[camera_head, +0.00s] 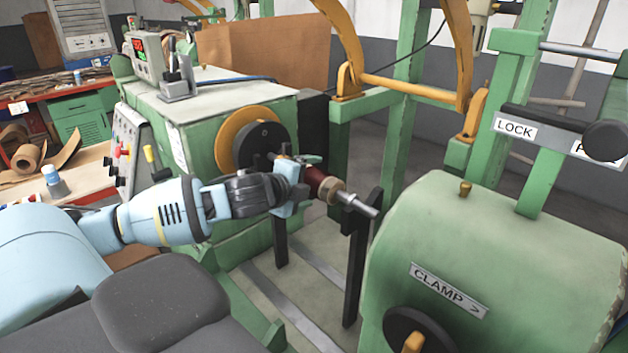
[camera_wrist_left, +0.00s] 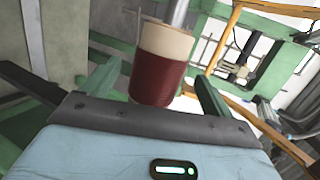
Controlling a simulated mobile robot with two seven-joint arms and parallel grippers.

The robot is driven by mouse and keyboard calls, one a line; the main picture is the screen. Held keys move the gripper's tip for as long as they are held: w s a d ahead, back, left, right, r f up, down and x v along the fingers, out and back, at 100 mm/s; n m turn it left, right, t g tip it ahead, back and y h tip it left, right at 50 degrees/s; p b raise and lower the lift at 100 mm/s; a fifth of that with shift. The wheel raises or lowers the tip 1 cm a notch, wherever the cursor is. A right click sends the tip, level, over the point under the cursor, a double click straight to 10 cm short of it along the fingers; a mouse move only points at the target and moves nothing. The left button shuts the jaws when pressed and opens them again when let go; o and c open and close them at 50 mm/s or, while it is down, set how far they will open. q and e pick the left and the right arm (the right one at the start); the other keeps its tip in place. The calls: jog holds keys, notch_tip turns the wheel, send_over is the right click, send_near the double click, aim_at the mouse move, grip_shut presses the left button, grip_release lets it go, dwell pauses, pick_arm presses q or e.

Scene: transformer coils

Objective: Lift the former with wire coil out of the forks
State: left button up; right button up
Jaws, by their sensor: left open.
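The former with wire coil (camera_head: 322,187) is a small spool with dark red wire and a tan end flange, on a metal shaft (camera_head: 357,205). The shaft lies at the dark upright forks (camera_head: 357,255) between the green machine and the clamp housing. My left gripper (camera_head: 305,182) is at the coil, and its arm partly hides it. In the left wrist view the coil (camera_wrist_left: 158,70) stands between the two green fingers, with a visible gap on the right side. The left gripper is open. My right gripper is not in view.
The green winding machine (camera_head: 225,85) with its round dark faceplate (camera_head: 262,145) stands behind the coil. The green clamp housing (camera_head: 500,260) is close on the right, with a lock lever (camera_head: 550,130) above. Yellow curved bars (camera_head: 410,88) stand behind.

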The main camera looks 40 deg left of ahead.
aim_at(308, 182)
pick_arm(q)
jog(key=shift+x, duration=1.7)
jog(key=shift+f, duration=0.15)
jog(key=c, duration=1.5)
jog(key=shift+a+r, duration=0.1)
jog(key=shift+r, duration=0.1)
jog(key=shift+c, duration=0.4)
